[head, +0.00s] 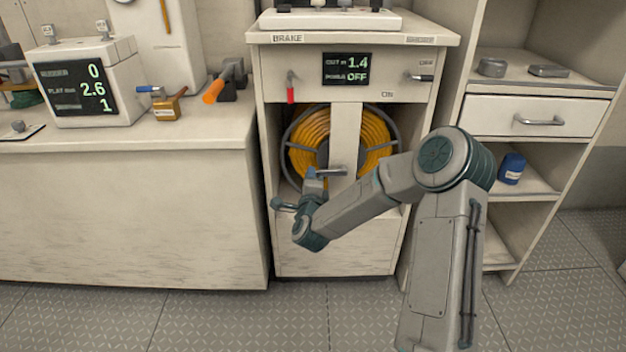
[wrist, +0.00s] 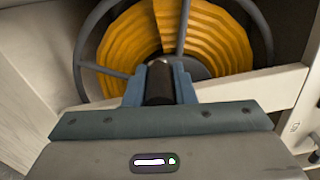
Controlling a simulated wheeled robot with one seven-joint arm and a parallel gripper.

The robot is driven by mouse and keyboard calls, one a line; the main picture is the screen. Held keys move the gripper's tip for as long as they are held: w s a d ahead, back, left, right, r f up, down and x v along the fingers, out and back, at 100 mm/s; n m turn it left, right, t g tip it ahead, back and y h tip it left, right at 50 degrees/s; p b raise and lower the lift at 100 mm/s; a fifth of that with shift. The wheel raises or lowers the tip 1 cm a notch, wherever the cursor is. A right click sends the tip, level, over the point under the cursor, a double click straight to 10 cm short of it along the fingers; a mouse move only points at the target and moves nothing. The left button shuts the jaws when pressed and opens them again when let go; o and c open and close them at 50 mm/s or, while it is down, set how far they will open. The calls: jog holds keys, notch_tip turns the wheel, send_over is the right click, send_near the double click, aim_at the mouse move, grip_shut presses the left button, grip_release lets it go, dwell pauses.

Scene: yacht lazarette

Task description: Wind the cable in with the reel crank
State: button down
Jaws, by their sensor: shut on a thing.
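The cable reel (head: 372,135) sits in the cabinet's open bay, wound with yellow-orange cable, behind a pale upright post. It also shows in the wrist view (wrist: 215,35). The crank (head: 331,172) is a grey bar in front of the post, level with the reel's lower part. My gripper (head: 315,180) is at the crank's left end. In the wrist view my gripper (wrist: 160,88) is shut on the dark crank handle (wrist: 160,80), one finger on each side. The display (head: 347,69) above reads "OUT m 1.4" and "PAWL OFF".
A red-tipped brake lever (head: 291,88) hangs left of the display; another lever (head: 420,77) is at its right. The left counter (head: 120,145) holds a readout box (head: 85,85) and tools. Shelves (head: 540,180) with a blue can (head: 511,168) stand right. Floor in front is clear.

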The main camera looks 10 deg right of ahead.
jog(key=shift+f, duration=0.15)
jog(key=c, duration=1.2)
grip_release()
jog(key=shift+c, duration=0.2)
jog(key=s+a+p, duration=0.2)
jog(key=s, duration=1.1)
jog(key=shift+s+a+p, duration=0.3)
jog(key=shift+a+p, duration=0.05)
